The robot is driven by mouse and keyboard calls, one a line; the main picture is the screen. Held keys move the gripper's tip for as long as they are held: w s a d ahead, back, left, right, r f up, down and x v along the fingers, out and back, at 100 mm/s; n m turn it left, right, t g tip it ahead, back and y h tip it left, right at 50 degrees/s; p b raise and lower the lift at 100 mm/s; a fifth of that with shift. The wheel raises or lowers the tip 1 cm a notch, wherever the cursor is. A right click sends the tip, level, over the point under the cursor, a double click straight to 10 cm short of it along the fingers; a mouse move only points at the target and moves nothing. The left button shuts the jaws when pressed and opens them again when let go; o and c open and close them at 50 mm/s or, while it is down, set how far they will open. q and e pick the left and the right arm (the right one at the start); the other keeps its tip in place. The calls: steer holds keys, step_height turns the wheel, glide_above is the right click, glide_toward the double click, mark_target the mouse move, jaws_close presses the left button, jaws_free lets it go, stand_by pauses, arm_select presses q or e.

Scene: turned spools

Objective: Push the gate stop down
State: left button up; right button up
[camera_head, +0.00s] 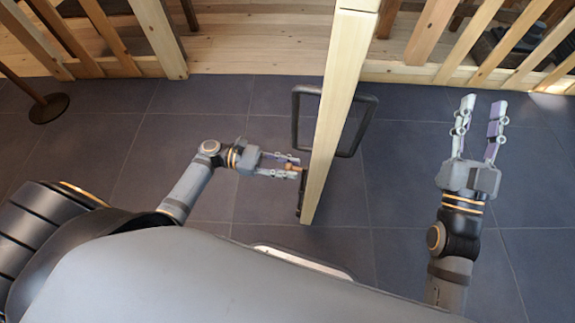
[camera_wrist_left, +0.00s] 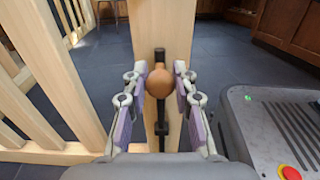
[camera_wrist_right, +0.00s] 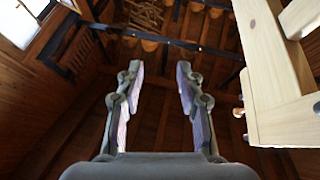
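The gate (camera_head: 340,110) is a pale wooden panel seen nearly edge-on from above, with black handles (camera_head: 364,130) on its sides. On its face, in the left wrist view, the gate stop is a black vertical bar (camera_wrist_left: 161,130) with a round brown wooden knob (camera_wrist_left: 159,83). My left gripper (camera_head: 292,167) is open, with its fingers on either side of the knob. A narrow gap seems to show between knob and fingers; contact is not clear. My right gripper (camera_head: 482,115) is open and empty, to the right of the gate, fingers pointing away from me.
Slatted wooden fencing (camera_head: 110,40) runs along the back on both sides. A dark round post base (camera_head: 48,108) stands at far left. Dark floor tiles (camera_head: 260,110) are clear around the gate. A grey body with a red button (camera_wrist_left: 290,172) shows in the left wrist view.

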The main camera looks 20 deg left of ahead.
arm_select(q)
jaws_close()
